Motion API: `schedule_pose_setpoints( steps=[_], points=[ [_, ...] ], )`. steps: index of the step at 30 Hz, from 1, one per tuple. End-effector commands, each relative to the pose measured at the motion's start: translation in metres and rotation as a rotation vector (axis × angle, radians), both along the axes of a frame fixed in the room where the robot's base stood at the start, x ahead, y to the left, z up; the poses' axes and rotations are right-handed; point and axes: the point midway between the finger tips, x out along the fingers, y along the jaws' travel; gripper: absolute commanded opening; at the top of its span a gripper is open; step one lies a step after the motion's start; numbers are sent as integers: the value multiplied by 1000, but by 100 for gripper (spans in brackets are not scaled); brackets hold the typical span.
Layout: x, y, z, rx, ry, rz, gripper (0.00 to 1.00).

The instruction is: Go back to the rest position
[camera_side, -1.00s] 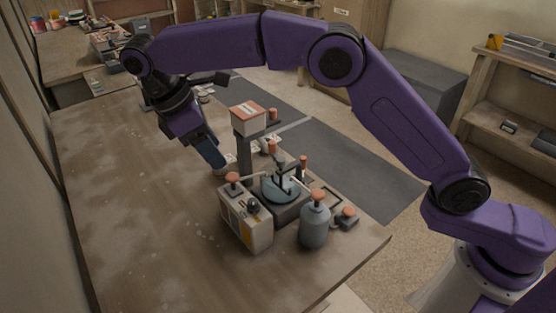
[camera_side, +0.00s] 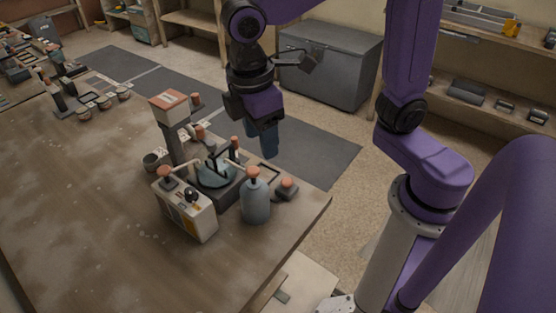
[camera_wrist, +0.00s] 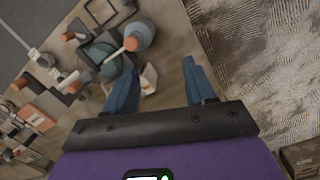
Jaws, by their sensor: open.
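My purple arm is bent, with the wrist held up above the work.
On the table stand a blue-grey bottle (camera_side: 256,200) with an orange cap, a beige box (camera_side: 186,211), a round blue-grey device (camera_side: 215,174) and a post with an orange-topped box (camera_side: 169,108). A grey chest (camera_side: 328,65) stands on the floor behind. The table's left front (camera_side: 85,210) is bare.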

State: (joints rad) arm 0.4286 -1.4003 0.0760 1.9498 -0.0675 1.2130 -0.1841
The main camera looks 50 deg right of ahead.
Motion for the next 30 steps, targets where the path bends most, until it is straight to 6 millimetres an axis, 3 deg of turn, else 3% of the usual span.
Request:
schedule_pose_setpoints(
  steps=[6, 13, 19, 30],
  points=[
    [-63, -59, -17, 71, -13, -38, 55],
    [-112, -103, -38, 127, -18, -74, 55],
    [-128, -117, -46, 144, -19, -85, 55],
    [-128, -117, -46, 143, -18, -85, 55]
  ],
)
